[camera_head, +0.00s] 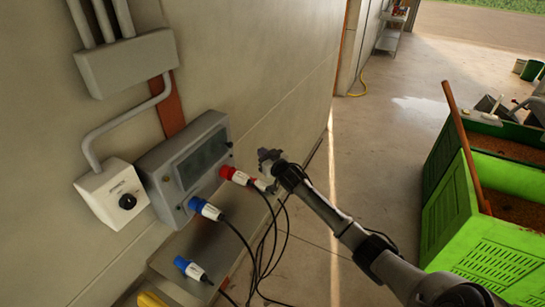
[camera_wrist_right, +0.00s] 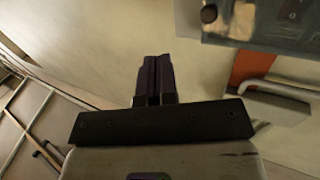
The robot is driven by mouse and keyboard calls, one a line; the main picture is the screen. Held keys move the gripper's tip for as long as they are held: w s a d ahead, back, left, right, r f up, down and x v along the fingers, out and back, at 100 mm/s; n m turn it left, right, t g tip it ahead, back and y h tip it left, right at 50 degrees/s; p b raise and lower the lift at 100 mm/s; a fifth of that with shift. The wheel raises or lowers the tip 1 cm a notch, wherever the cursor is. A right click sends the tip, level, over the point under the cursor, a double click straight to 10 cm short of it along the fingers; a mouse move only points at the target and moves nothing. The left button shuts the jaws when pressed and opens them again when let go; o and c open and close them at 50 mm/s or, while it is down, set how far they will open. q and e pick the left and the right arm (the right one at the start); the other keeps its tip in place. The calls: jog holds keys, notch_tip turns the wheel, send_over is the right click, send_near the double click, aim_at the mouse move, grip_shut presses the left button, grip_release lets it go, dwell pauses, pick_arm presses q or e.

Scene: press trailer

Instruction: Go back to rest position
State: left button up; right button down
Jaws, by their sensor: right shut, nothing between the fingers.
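My right gripper (camera_head: 268,160) is at the middle of the head view, on the end of my arm that comes in from the lower right. It is beside the wall, just right of the red plug. In the right wrist view its two dark fingers (camera_wrist_right: 154,80) are together with nothing between them. My left gripper is not in either view.
A grey socket box (camera_head: 180,165) on the wall carries a red plug (camera_head: 236,175) and a blue plug (camera_head: 205,208). Another blue plug (camera_head: 190,268) lies below. Black cables (camera_head: 262,262) hang close to my gripper. A green crate (camera_head: 480,245) stands at right.

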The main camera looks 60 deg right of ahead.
jog(key=shift+s+d+r, duration=0.1)
jog(key=shift+s+d, duration=0.05)
jog(key=shift+s, duration=0.7)
jog(key=shift+s+d, duration=0.15)
jog(key=shift+s, duration=0.7)
notch_tip(320, 180, down, 4)
jog(key=s+d+n+g+h, duration=0.1)
jog(key=s+d+g, duration=0.1)
jog(key=g, duration=0.2)
jog(key=s+a+n+g+y+p, duration=0.2)
jog(key=s+a, duration=0.6)
jog(key=a, duration=0.5)
jog(key=s+a+n+g+y+p, duration=0.25)
jog(key=s+a, duration=0.45)
jog(key=a, duration=0.5)
jog(key=s+a+n+g+y+p, duration=0.1)
jog(key=s+a+g+y+p, duration=0.1)
jog(key=s+a, duration=0.85)
jog(key=s+a+f+g+p, duration=0.2)
jog(key=s+a+p, duration=0.1)
jog(key=s+a, duration=0.3)
jog(key=shift+s+a+f+g+y, duration=0.15)
jog(key=shift+s+f+g+y, duration=0.25)
jog(key=shift+s, duration=0.35)
